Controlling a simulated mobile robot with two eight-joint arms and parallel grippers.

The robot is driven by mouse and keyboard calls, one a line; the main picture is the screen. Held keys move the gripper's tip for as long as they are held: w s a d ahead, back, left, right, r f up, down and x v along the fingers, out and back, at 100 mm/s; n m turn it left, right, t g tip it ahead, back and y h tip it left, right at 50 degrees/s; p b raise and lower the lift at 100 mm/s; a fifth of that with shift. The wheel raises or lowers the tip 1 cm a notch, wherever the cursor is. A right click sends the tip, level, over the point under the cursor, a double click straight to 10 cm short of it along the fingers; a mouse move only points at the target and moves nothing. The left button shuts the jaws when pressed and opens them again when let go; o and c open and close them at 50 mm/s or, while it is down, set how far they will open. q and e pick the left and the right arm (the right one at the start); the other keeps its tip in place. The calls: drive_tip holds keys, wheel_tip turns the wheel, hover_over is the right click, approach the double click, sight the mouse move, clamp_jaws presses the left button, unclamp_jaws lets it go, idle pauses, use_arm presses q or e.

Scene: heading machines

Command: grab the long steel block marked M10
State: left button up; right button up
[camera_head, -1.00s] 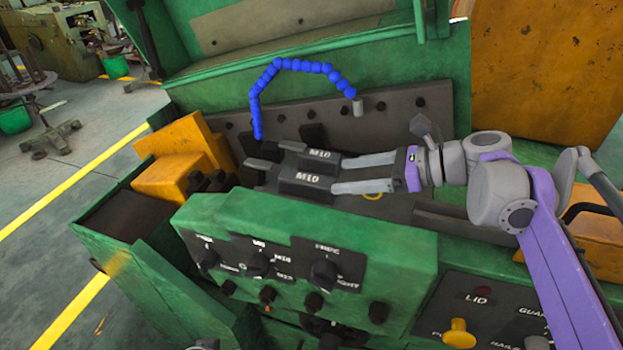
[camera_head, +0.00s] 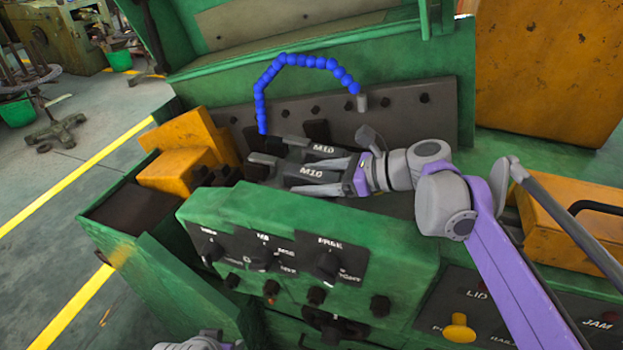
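Two dark steel blocks lie side by side on the machine's bed, each with white lettering and a narrow paler end at the left. The back block (camera_head: 318,149) reads like M10. The front block (camera_head: 303,172) reads like M10 or M16; the lettering is too blurred to be sure. My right gripper (camera_head: 332,177) comes in from the right with its two fingers apart. One finger lies along the gap between the blocks and the other along the near side of the front block. I cannot tell whether they touch it.
A green control housing (camera_head: 300,225) with black knobs stands in front of the blocks. A blue segmented hose (camera_head: 300,62) arches behind them. Yellow blocks (camera_head: 185,160) sit at the left. A dark upright plate (camera_head: 415,110) and a green wall close off the back.

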clamp_jaws()
idle(1.2)
